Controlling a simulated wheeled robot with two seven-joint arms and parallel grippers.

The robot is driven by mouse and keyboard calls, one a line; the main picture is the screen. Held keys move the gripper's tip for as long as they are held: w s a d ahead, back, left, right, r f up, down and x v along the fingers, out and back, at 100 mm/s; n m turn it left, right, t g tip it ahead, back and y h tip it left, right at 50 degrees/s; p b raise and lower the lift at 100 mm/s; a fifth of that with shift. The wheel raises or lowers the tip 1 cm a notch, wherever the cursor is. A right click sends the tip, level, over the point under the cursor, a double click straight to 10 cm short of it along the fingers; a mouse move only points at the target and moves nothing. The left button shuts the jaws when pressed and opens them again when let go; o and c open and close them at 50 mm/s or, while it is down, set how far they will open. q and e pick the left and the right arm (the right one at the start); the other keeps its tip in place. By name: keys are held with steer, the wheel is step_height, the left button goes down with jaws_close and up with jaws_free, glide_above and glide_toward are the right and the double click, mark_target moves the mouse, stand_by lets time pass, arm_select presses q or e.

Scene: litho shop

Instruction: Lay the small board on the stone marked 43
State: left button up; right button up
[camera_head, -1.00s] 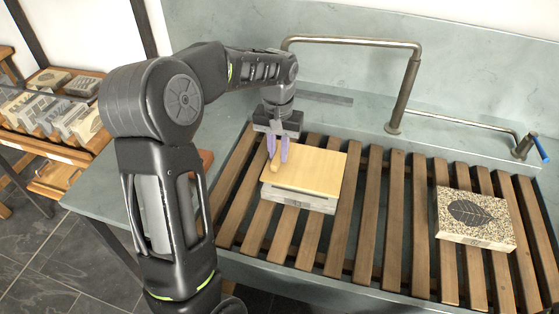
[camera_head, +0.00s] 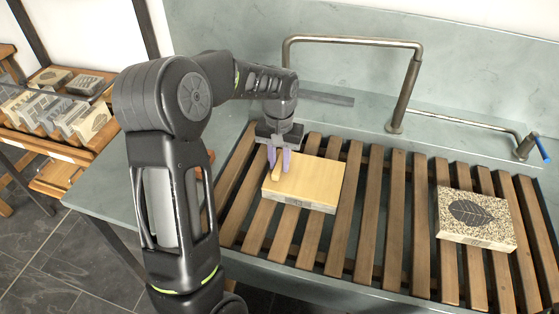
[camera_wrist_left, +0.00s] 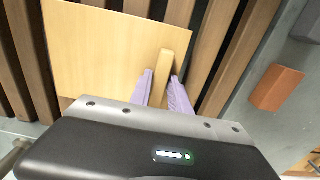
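The small board (camera_head: 308,180) is a flat tan wooden plate with a wooden handle bar (camera_head: 276,174) near its left side. It lies level over a pale stone (camera_head: 305,204) on the slatted rack, with no clear gap between them. Only the stone's front edge shows; its mark is too small to read. My left gripper (camera_head: 279,164) points down, its purple fingers on both sides of the handle. In the left wrist view, the fingers (camera_wrist_left: 161,85) are close against the handle on the board (camera_wrist_left: 95,55). My right gripper is not in view.
A speckled stone with a dark leaf picture (camera_head: 477,217) lies on the wooden slats (camera_head: 372,230) at the right. A bent metal pipe (camera_head: 404,95) stands behind the rack. Shelves with several stones (camera_head: 60,105) are at the left. The slats between the stones are clear.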

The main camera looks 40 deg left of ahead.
arm_select(q)
steer(key=o, duration=0.3)
step_height(320, 180, up, 12)
steer(key=shift+r, duration=0.2)
stand_by(0.5)
steer(key=shift+s+f, duration=0.1)
stand_by(0.5)
